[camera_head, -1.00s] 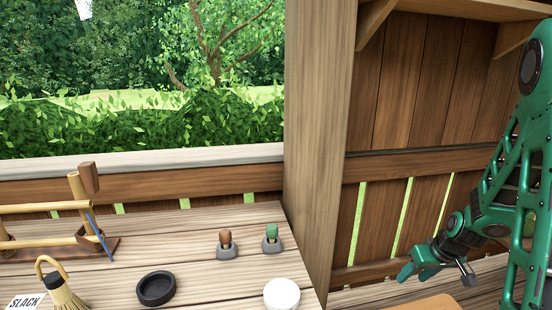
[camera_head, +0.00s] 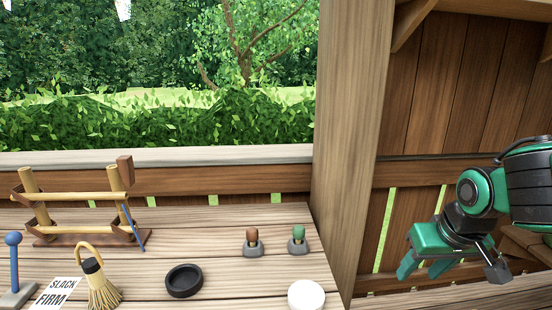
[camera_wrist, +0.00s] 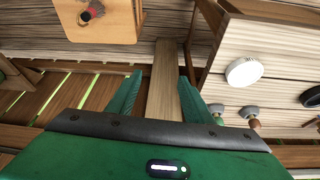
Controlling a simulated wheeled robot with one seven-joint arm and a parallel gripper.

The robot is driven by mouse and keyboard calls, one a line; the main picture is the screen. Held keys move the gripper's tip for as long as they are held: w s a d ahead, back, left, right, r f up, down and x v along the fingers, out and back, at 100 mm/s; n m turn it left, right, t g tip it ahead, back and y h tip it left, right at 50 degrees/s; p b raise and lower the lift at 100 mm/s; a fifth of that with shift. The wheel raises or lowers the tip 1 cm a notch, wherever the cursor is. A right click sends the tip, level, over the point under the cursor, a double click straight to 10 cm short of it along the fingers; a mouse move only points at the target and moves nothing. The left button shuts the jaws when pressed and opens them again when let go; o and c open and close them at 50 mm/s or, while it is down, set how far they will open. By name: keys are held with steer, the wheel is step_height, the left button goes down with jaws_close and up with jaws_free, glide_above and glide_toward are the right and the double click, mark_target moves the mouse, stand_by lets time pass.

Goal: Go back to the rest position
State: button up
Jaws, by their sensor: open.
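My gripper (camera_head: 456,262) is green and shows at the right of the head view, in front of the slatted wooden wall. Its fingers are apart with nothing between them. In the wrist view the two green fingers of my gripper (camera_wrist: 158,98) are spread, with only a wooden post and planks seen beyond them. My gripper is right of the wooden post (camera_head: 350,150) and clear of the things on the bench.
The bench (camera_head: 220,225) on the left carries a wooden rack (camera_head: 75,197), a brush (camera_head: 100,285), a black round dish (camera_head: 184,281), a white round thing (camera_head: 306,295) and two small handled pieces (camera_head: 253,242). In the wrist view a wooden seat or board (camera_wrist: 120,25) is at the top.

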steer(key=s+d+f+m+g, duration=0.1)
steer(key=s+d+m+g, duration=0.1)
steer(key=s+d, duration=0.3)
steer(key=s+d+f+m+g, duration=0.1)
steer(key=s+d+m, duration=0.3)
steer(key=s, duration=0.7)
steer(key=shift+d+g, duration=0.7)
steer(key=shift+d, duration=0.2)
